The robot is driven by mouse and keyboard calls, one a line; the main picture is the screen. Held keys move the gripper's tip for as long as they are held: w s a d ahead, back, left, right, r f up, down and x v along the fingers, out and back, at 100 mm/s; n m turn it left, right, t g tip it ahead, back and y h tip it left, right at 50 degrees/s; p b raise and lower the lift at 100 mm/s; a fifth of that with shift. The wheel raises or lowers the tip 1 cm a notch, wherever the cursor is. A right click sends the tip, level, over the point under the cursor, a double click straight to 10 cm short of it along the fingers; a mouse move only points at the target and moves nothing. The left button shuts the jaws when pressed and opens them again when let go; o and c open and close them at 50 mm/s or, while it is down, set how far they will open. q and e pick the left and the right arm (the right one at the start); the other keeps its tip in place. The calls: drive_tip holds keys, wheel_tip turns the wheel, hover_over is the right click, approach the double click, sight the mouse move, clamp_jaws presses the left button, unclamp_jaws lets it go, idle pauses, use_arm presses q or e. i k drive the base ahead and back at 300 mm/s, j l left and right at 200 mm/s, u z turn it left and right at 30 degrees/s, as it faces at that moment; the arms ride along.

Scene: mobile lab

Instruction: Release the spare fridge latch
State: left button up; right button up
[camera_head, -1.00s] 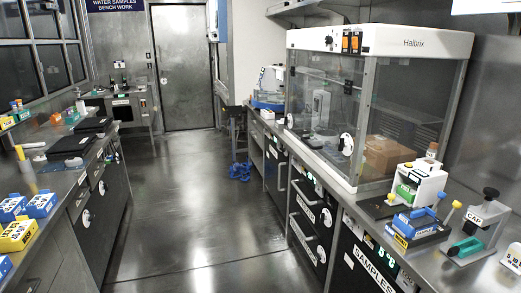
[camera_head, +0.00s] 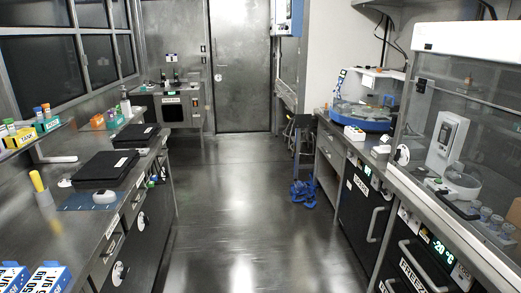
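Neither of my grippers is in view. On the right, under the bench, a dark appliance door (camera_head: 362,225) has a small white label (camera_head: 361,184) that may read "SPARE", but it is too small to be sure. It has a long vertical handle (camera_head: 376,224) and looks shut. I cannot make out a latch on it for certain. A nearer dark front (camera_head: 432,258) shows a green -20 display (camera_head: 441,247) and a label starting "FREEZE"; the picture edge cuts it off.
The aisle floor (camera_head: 240,215) is clear down to the steel door (camera_head: 239,70). A glass-fronted hood (camera_head: 470,110) stands on the right bench.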

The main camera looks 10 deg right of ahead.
sight(385, 191)
drive_tip(key=i+z, duration=0.1)
drive_tip(key=i, duration=0.5)
drive_tip(key=i+j+z, duration=0.1)
drive_tip(key=i, duration=0.45)
drive_tip(key=i+j+z, duration=0.15)
drive_tip(key=i, duration=0.45)
